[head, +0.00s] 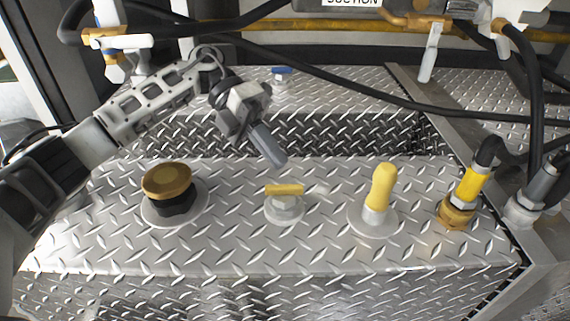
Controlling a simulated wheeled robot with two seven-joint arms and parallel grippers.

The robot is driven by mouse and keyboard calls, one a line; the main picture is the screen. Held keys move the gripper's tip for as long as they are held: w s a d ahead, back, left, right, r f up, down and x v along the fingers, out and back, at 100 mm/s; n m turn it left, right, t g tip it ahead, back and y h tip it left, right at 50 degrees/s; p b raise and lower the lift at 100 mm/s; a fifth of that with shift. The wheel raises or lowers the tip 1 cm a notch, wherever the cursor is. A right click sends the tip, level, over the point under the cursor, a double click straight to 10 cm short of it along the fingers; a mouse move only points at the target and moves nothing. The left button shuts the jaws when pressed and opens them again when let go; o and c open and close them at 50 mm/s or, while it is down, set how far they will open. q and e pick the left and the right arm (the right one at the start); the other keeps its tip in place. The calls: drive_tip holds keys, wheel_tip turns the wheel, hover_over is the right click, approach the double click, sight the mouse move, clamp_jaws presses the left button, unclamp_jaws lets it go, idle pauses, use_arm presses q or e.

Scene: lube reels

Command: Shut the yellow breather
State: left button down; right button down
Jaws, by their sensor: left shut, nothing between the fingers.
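The yellow breather appears to be the small fitting with a flat yellow handle (284,189) on a round grey base, in the middle of the tread-plate top. Its handle lies crosswise, left to right in the picture. My left gripper (275,157) comes in from the upper left with its fingers shut and empty. The fingertips point down and to the right, just behind and above the yellow handle, and look apart from it. My right gripper is not in view.
A brown-capped black filler (168,186) stands to the left. A taller yellow knob (381,188) stands to the right, then a yellow-collared hose fitting (470,185). A similar blue-handled fitting (281,72) is behind. Black hoses cross above the recessed tread plate.

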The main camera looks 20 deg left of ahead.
use_arm(q)
drive_tip(key=shift+w+v, duration=0.1)
drive_tip(key=shift+v, duration=0.95)
drive_tip(key=shift+w+v, duration=0.15)
drive_tip(key=shift+v, duration=0.85)
drive_tip(key=shift+d, duration=0.1)
